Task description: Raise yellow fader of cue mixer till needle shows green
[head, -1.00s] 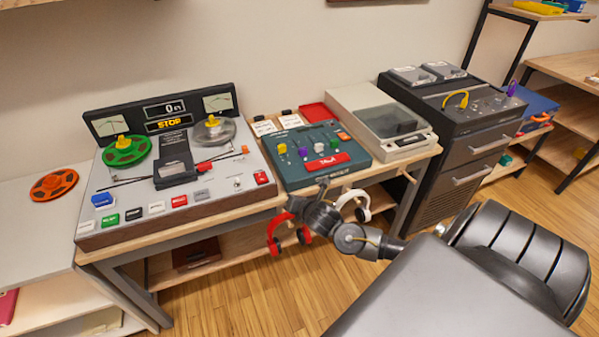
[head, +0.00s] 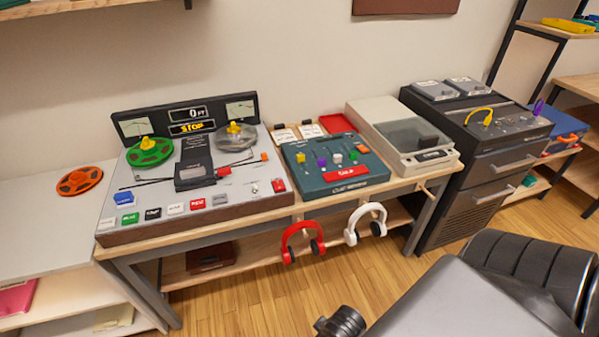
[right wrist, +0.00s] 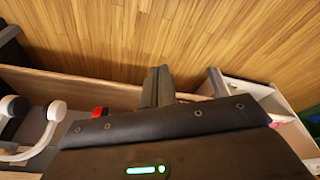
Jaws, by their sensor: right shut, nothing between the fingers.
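The cue mixer (head: 331,181) is a dark teal box on the bench, with coloured faders and a red key on its front part. Its yellow fader (head: 301,157) is the leftmost cap; a purple and a white cap stand to its right. Two pale needle meters show on the tape deck, one at its right (head: 241,109) and one at its left (head: 134,126); their needles are too small to read. My right gripper (right wrist: 158,86) is shut and empty in the right wrist view, away from the mixer. My left gripper is not in view.
The tape deck (head: 236,196) stands left of the mixer, and a lidded grey unit (head: 429,159) stands right. Red headphones (head: 303,236) and white headphones (head: 366,221) hang at the bench front below the mixer. The wooden floor (head: 255,300) before the bench is clear.

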